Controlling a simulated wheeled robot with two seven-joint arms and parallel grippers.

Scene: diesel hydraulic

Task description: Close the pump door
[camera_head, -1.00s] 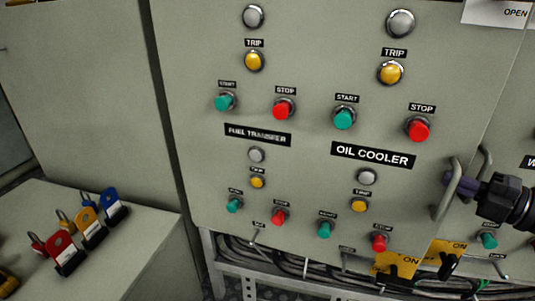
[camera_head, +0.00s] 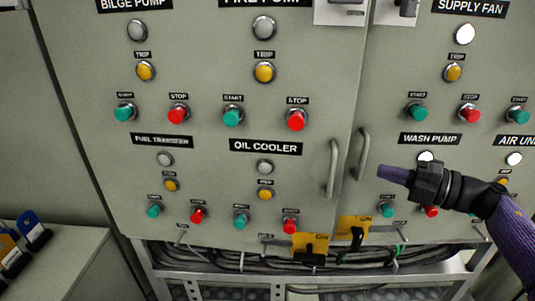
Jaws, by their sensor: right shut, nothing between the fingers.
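The pump door (camera_head: 215,140) is the left grey cabinet panel, with bilge pump, fire pump, fuel transfer and oil cooler controls. Its edge meets the right door (camera_head: 420,150) along a narrow seam, and the two look about level; a small gap is hard to tell. The pump door's handle (camera_head: 333,168) stands just left of the seam, and the right door's handle (camera_head: 360,155) just right of it. My right gripper (camera_head: 382,171) is shut and empty, pointing left in front of the right door, apart from both handles. My left gripper is not in view.
Yellow tags (camera_head: 310,244) hang at the doors' lower edges near the seam. Cables (camera_head: 220,255) and a metal frame lie below. A grey box (camera_head: 65,262) with coloured padlocks stands at lower left. Buttons and lamps project from both doors.

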